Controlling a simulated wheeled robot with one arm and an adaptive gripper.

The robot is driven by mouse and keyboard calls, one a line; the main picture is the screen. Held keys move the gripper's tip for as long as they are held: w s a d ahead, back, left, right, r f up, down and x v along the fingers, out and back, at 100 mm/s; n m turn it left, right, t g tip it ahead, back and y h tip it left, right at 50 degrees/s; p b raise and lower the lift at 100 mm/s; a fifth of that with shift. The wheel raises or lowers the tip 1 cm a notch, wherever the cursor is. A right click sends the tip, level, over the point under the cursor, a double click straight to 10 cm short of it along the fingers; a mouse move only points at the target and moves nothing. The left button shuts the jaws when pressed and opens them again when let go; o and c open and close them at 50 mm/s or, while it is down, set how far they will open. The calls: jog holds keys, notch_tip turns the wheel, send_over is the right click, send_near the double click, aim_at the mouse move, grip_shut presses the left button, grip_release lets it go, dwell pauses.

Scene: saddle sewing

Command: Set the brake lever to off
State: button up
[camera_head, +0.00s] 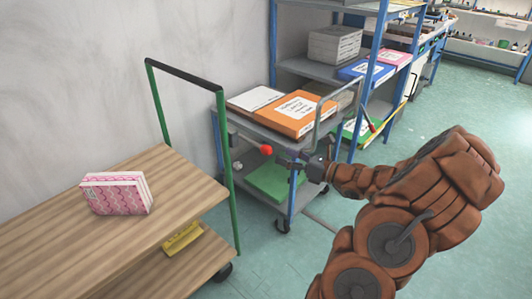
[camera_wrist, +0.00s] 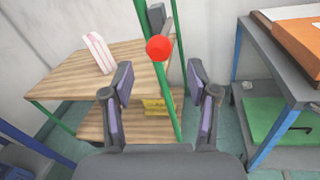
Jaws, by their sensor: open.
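The brake lever has a round red knob (camera_head: 266,149) and extends from a grey box (camera_head: 232,138) beside the green post of the wooden cart. Its position's meaning cannot be told; no on or off marking is readable. In the wrist view the red knob (camera_wrist: 158,48) shows ahead of my fingers, slightly above the line between their tips, with the grey box (camera_wrist: 157,15) behind it. My gripper (camera_head: 288,160) is just right of the knob in the head view. In the wrist view my gripper (camera_wrist: 160,77) is open, its fingers apart and empty, not touching the knob.
A wooden-shelved cart (camera_head: 60,245) with green posts carries a pink patterned box (camera_head: 117,194). A blue-framed cart (camera_head: 290,213) stands close by, holding an orange binder (camera_head: 295,115) above and a green item (camera_head: 272,182) below. Blue shelving stands behind; open floor lies to the right.

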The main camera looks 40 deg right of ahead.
aim_at(266, 148)
jog(key=shift+x, duration=3.75)
grip_shut()
